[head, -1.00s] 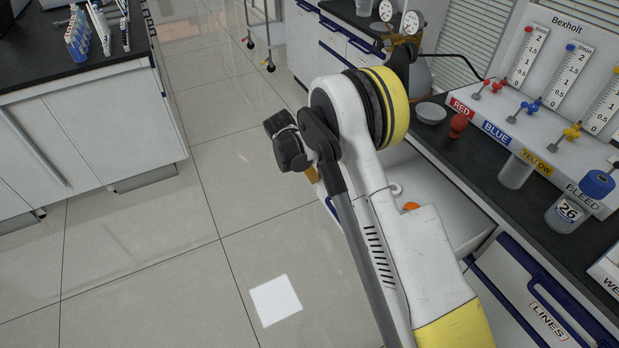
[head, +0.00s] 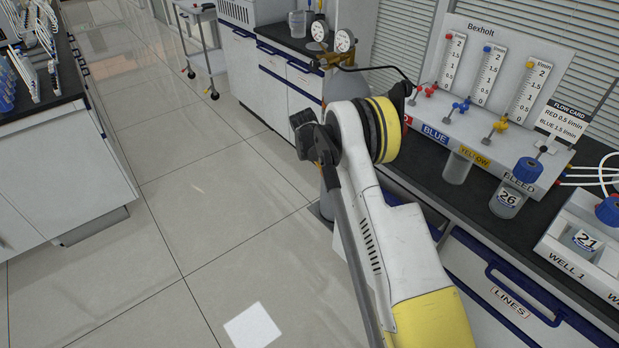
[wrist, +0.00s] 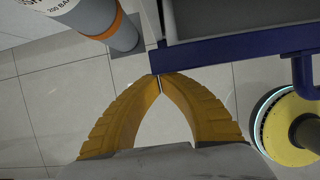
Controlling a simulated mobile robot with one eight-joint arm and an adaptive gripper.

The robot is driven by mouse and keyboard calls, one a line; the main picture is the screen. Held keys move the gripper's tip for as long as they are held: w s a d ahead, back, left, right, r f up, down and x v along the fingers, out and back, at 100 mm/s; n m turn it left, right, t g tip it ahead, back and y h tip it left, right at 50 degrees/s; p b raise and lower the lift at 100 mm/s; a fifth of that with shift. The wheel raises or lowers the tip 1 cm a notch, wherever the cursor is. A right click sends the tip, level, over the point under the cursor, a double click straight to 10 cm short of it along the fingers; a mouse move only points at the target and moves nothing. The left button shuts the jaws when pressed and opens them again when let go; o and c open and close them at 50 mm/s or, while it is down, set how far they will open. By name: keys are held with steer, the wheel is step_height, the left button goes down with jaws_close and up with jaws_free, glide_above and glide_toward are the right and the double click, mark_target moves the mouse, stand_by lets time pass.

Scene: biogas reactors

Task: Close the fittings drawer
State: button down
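The fittings drawer shows in the wrist view as a grey box with a dark blue front edge (wrist: 235,50), and it stands out over the floor. Its blue handle is at the right of that view. My gripper (wrist: 159,77) has yellow ribbed fingers with their tips together and nothing between them. The tips are at the left part of the blue edge; whether they touch it I cannot tell.
A gas cylinder (wrist: 98,18) with an orange band stands left of the fingers. The LINES drawer (head: 508,302) is shut at lower right. The counter holds the Bexholt flow panel (head: 480,75) and bottle 26 (head: 508,198). The floor at left is clear up to another bench (head: 65,170).

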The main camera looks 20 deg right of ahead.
steer(key=shift+w+d, duration=0.25)
steer(key=shift+d, duration=0.55)
steer(key=shift+w+d, duration=0.3)
steer(key=shift+d, duration=0.55)
steer(key=shift+w+d, duration=0.25)
steer(key=shift+d, duration=0.55)
steer(key=s+a+r+p, duration=0.2)
steer(key=a+r+p, duration=0.2)
steer(key=a+r, duration=0.3)
step_height(320, 180, up, 2)
steer(key=shift+s+a+r, duration=0.15)
steer(key=shift+s+r, duration=0.05)
steer(key=shift+r, duration=0.05)
